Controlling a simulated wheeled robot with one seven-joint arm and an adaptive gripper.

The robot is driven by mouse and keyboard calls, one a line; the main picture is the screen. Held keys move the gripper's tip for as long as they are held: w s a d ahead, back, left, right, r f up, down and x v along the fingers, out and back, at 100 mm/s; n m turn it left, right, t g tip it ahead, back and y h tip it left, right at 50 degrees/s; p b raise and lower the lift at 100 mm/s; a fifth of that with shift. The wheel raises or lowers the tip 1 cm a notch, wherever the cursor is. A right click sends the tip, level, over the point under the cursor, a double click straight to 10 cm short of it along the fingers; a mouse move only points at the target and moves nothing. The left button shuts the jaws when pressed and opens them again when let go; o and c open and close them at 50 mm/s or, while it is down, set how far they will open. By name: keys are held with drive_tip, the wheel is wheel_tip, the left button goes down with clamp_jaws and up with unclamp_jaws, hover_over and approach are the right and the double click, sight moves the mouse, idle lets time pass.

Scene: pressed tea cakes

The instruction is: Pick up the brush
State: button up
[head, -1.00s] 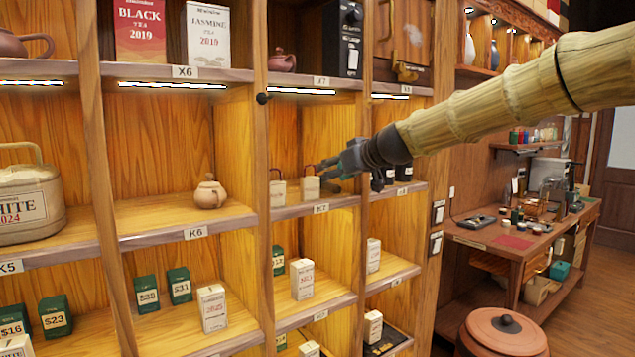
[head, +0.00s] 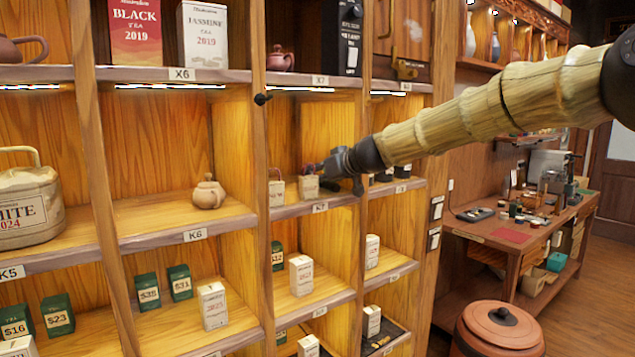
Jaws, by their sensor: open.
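My gripper (head: 325,168) is dark grey and small in the head view. It reaches in from the right to the K7 shelf compartment. Its fingers are open and close to a small pale box (head: 308,187) on that shelf. I cannot tell whether they touch it. I cannot make out a brush with certainty. A dark tray (head: 398,334) in the bottom right compartment holds a thin light-coloured item, too small to identify.
A second pale box with a handle (head: 277,192) stands left of the first. Wooden dividers and shelf edges enclose the compartments. A clay teapot (head: 208,193) sits on the K6 shelf. A wooden desk (head: 560,222) and a lidded brown pot (head: 499,331) stand at right.

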drive_tip(key=shift+c, duration=0.2)
drive_tip(key=c, duration=1.1)
drive_tip(key=shift+r, duration=0.1)
